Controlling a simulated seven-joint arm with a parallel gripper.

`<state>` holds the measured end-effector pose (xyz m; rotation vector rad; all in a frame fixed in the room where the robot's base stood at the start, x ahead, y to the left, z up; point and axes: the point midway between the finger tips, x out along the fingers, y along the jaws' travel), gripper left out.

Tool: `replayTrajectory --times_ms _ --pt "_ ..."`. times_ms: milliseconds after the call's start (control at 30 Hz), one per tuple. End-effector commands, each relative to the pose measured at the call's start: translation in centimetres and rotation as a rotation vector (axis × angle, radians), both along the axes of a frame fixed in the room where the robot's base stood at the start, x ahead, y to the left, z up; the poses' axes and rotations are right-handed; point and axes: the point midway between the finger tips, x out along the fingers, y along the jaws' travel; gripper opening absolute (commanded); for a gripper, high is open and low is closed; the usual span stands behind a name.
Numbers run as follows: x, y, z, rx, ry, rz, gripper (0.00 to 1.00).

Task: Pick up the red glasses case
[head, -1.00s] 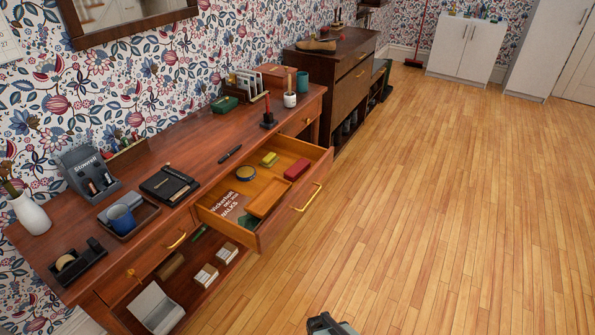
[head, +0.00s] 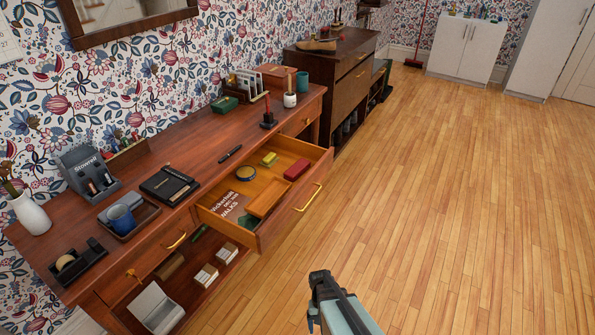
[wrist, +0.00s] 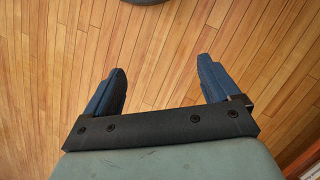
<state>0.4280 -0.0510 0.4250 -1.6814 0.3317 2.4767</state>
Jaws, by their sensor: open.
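The red glasses case (head: 296,170) lies in the open drawer (head: 290,219) of the wooden desk, towards the drawer's far right part. In the head view my gripper (head: 318,284) is over the floor, in front of the drawer and apart from it. In the wrist view my gripper (wrist: 163,85) has its two fingers spread wide, with only floorboards between them. The case does not show in the wrist view.
A brass handle (head: 309,198) sticks out from the drawer front. The floor (head: 440,200) to the right is clear.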

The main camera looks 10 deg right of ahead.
Motion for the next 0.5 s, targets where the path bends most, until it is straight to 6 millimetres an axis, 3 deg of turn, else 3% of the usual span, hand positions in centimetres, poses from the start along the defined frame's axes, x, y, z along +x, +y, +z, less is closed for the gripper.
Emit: replayTrajectory --times_ms 33,100,267,500 --pt "3.0 -1.0 0.0 -0.016 -0.03 -0.028 0.89" --pt "6.2 -2.4 0.6 -0.038 -0.067 -0.07 0.89" --pt "13.3 -6.0 2.4 -0.091 -0.151 -0.165 0.89" --pt "23.5 -12.5 7.0 -0.166 -0.279 -0.311 0.89"
